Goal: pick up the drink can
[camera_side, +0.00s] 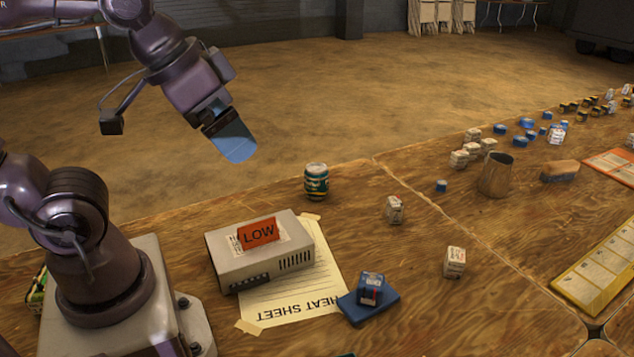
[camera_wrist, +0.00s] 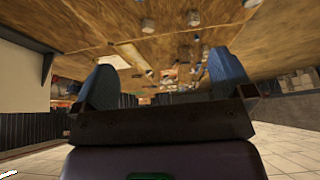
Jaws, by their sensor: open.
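The drink can (camera_side: 316,181) is dark green with a pale top and a light band. It stands upright on the wooden table near its far edge, behind the grey box. My gripper (camera_side: 236,148) hangs in the air up and to the left of the can, apart from it. In the wrist view my gripper (camera_wrist: 162,88) shows two blue fingers spread wide with nothing between them. I cannot pick out the can for certain in the wrist view.
A grey box (camera_side: 228,268) with an orange LOW sign stands left of centre on a taped sheet (camera_side: 300,292). A small block sits on a blue pad (camera_side: 382,310). A white block (camera_side: 395,210) stands right of the can. A brown cup (camera_side: 496,175) and several small blocks lie farther right.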

